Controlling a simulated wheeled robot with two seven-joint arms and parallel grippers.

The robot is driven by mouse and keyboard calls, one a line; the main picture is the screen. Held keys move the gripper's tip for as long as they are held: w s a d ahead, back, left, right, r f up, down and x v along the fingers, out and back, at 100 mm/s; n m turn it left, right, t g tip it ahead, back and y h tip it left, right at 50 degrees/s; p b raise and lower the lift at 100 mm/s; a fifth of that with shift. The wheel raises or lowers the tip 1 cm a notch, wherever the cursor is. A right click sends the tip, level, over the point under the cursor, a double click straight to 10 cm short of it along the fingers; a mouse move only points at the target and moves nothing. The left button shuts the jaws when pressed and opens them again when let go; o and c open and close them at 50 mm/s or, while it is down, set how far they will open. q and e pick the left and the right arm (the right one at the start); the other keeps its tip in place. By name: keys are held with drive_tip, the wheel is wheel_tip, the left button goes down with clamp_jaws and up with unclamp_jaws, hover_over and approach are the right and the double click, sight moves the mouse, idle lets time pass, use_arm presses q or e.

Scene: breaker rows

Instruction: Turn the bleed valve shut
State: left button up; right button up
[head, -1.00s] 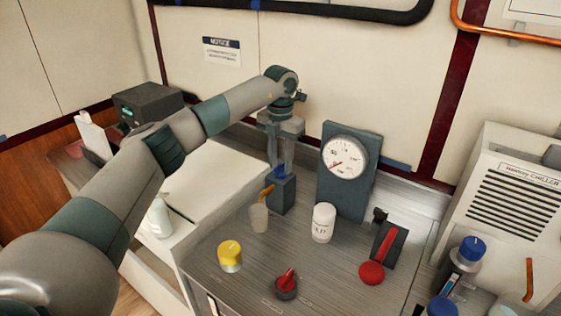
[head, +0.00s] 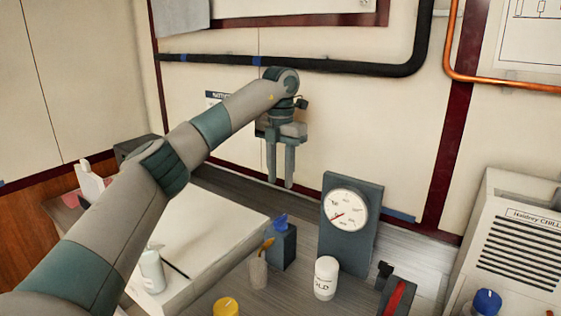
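A dark grey block (head: 284,248) with a blue handle (head: 280,222) on top stands on the grey counter, left of a round pressure gauge (head: 348,209) on an upright dark panel. I take it to be the bleed valve; no label on it is readable. The blue handle looks tilted. My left gripper (head: 280,183) hangs above and behind the block, fingers pointing down. Its fingers are apart with nothing between them, and it appears clear of the handle. My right gripper is not in view.
A cup with an orange stick (head: 258,272) stands left of the block. A white bottle (head: 326,279), a yellow cap (head: 226,307) and a red lever (head: 395,298) are nearer. A chiller (head: 520,240) stands at right. A black pipe (head: 330,67) crosses the wall.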

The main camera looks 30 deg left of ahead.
use_arm(q)
drive_tip(key=shift+r, duration=2.6)
drive_tip(key=shift+f, duration=0.1)
